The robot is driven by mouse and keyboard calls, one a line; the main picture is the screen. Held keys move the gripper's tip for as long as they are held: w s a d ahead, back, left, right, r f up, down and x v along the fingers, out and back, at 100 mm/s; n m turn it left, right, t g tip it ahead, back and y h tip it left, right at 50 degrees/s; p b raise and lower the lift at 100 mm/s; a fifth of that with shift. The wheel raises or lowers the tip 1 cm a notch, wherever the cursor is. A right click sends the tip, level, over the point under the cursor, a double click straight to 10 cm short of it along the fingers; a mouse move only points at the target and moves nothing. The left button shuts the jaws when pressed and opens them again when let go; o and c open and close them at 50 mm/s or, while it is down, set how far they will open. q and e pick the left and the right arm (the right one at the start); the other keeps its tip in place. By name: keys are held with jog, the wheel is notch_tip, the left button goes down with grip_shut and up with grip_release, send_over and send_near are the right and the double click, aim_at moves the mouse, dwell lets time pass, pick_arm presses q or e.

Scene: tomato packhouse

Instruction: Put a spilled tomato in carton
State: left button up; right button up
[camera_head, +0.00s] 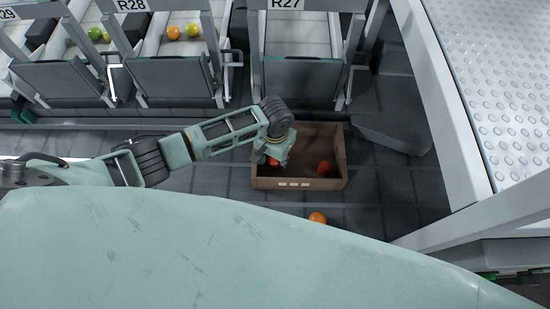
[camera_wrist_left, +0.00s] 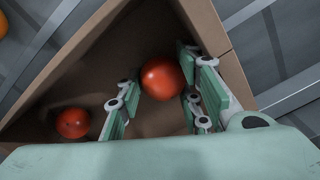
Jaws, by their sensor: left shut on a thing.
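The brown carton (camera_head: 296,184) stands open on the dark floor below the R27 outlet. My left gripper (camera_head: 271,159) reaches down into its left part and is shut on a red tomato (camera_wrist_left: 162,77). In the left wrist view the tomato sits between the finger pads, inside the carton walls (camera_wrist_left: 225,75); I cannot tell whether it touches the carton floor. A second red tomato (camera_head: 324,168) lies in the carton's right part and also shows in the wrist view (camera_wrist_left: 73,123). An orange tomato (camera_head: 317,217) lies on the floor in front of the carton. My right gripper is not in view.
Sorting outlets R28 (camera_head: 175,80) and R27 (camera_head: 300,78) stand behind the carton; R28 holds orange and yellow-green tomatoes. A grey metal frame with a dimpled white platform (camera_head: 500,75) is at the right. Some floor is bare left of the carton.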

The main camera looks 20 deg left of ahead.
pick_arm(q)
jog(key=shift+f, duration=0.6)
dwell(0.3)
jog(key=o, duration=0.9)
jog(key=shift+c, duration=0.4)
jog(key=shift+c, duration=1.3)
jog(key=shift+r, duration=0.15)
